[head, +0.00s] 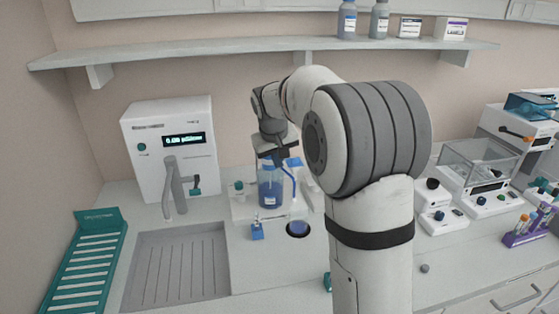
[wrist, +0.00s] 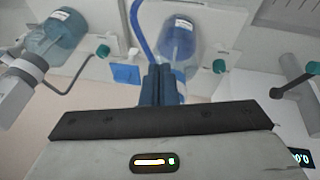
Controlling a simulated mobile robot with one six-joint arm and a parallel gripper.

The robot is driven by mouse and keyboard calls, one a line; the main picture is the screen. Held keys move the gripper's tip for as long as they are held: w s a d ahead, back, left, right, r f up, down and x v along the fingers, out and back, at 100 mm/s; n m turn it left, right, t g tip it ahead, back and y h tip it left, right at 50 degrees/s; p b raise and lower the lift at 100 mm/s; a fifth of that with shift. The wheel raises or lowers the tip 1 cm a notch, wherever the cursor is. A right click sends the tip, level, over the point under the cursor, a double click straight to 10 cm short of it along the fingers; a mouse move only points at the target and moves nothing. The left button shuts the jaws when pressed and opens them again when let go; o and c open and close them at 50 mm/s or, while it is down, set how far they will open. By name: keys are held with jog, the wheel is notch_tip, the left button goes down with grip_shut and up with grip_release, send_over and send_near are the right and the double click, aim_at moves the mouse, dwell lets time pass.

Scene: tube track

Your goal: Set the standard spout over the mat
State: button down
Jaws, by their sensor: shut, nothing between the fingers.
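My gripper (head: 276,157) is shut and empty, its dark fingers (wrist: 160,78) close to the top of a bottle of blue liquid (head: 269,190). In the wrist view this bottle (wrist: 179,42) shows behind the fingertips. A curved blue tube, seemingly the standard spout (head: 291,178), rises beside the bottle and bends down on its right. The tube also shows in the wrist view (wrist: 139,30), left of the fingers, with a blue tag (wrist: 126,74). A round dark mat (head: 289,235) lies in front, under a beaker with bluish contents (head: 299,226). I cannot tell whether the gripper touches the spout.
A white dispenser (head: 172,135) with a grey tap stands left, behind a grated drain (head: 178,268). A teal rack (head: 85,265) is far left. In the wrist view a second bottle (wrist: 58,38) with a grey tube stands left. A shelf (head: 230,50) runs above. Instruments crowd the right.

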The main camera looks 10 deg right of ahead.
jog(key=v, duration=1.2)
jog(key=shift+a+r, duration=0.35)
jog(key=shift+a, duration=0.05)
jog(key=shift+s, duration=0.1)
jog(key=s+d+f+y, duration=0.1)
jog(key=s+f, duration=0.4)
jog(key=s, duration=0.5)
jog(key=s+f+m, duration=0.1)
jog(key=s+f, duration=0.4)
jog(key=s, duration=0.5)
jog(key=s+d+f+y, duration=0.1)
jog(key=s+f, duration=0.4)
jog(key=s, duration=0.5)
jog(key=w+r+n+b, duration=0.15)
jog(key=w+r, duration=0.35)
jog(key=w, duration=0.5)
jog(key=w+a+r+n+h+b, duration=0.1)
jog(key=w+r+b, duration=0.1)
jog(key=w+r, duration=0.5)
jog(key=w+r+n+b, duration=0.1)
jog(key=w+r+b, duration=0.15)
jog(key=w, duration=0.95)
jog(key=shift+d+p+x, duration=0.25)
jog(key=shift+d+x, duration=0.1)
jog(key=shift+x, duration=1.8)
jog(key=shift+d+p+x, duration=0.3)
jog(key=shift+x, duration=1.9)
jog(key=shift+d+p+x, duration=0.25)
jog(key=shift+d+x, duration=0.1)
jog(key=shift+x, duration=1.8)
